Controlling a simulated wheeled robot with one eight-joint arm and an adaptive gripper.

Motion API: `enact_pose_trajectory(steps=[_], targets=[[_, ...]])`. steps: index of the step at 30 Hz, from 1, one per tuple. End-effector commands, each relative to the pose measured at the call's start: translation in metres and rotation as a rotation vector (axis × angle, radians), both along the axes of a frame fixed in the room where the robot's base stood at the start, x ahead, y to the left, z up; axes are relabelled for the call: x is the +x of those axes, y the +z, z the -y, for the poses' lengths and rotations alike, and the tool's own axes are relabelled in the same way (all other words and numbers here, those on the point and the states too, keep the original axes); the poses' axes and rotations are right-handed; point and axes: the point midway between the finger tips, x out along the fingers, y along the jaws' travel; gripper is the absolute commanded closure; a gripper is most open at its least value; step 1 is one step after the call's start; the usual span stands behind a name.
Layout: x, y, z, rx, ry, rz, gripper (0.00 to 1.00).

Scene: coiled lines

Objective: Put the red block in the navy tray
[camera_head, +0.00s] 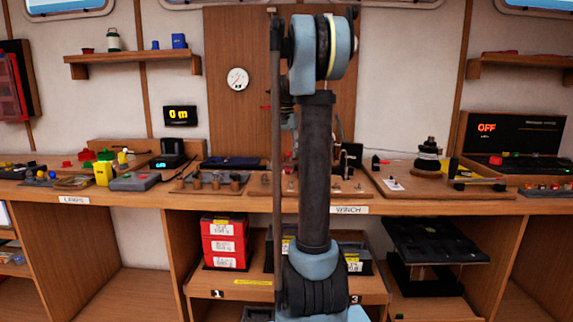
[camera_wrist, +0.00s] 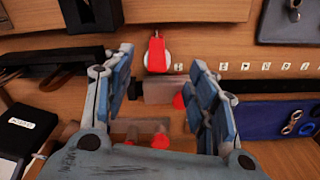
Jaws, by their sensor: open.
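My gripper (camera_wrist: 161,62) is open over the bench in the wrist view, its two blue-grey fingers apart with nothing held. A small red piece (camera_wrist: 156,50) with a white round base lies beyond the fingertips, between them in the picture. I cannot tell if it is the red block. A navy, tray-like piece (camera_wrist: 254,116) with metal fittings on it lies to the right of the right finger. A flat navy piece (camera_head: 232,162) also lies on the bench in the head view, left of my arm. My arm hides the gripper there.
Grey blocks with red rounded parts (camera_wrist: 179,101) lie between and below the fingers. A dark bar (camera_wrist: 55,58) lies left. The bench (camera_head: 125,198) is crowded with small items. Red labelled boxes (camera_head: 222,244) stand on the shelf below. A black stand (camera_head: 432,242) is at right.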

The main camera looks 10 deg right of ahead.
Motion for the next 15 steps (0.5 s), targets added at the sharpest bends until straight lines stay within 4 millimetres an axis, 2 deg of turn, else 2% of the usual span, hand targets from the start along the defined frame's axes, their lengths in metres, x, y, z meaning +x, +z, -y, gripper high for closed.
enact_pose_trajectory(steps=[3, 8, 11, 15], targets=[[-0.001, 0.02, 0.0, 0.0, 0.0, 0.0, 0.48], [-0.001, 0.036, -0.001, 0.0, 0.0, 0.0, 0.48], [-0.001, 0.043, 0.0, 0.0, 0.006, -0.001, 0.44], [0.001, 0.067, 0.002, 0.008, 0.102, -0.013, 0.44]])
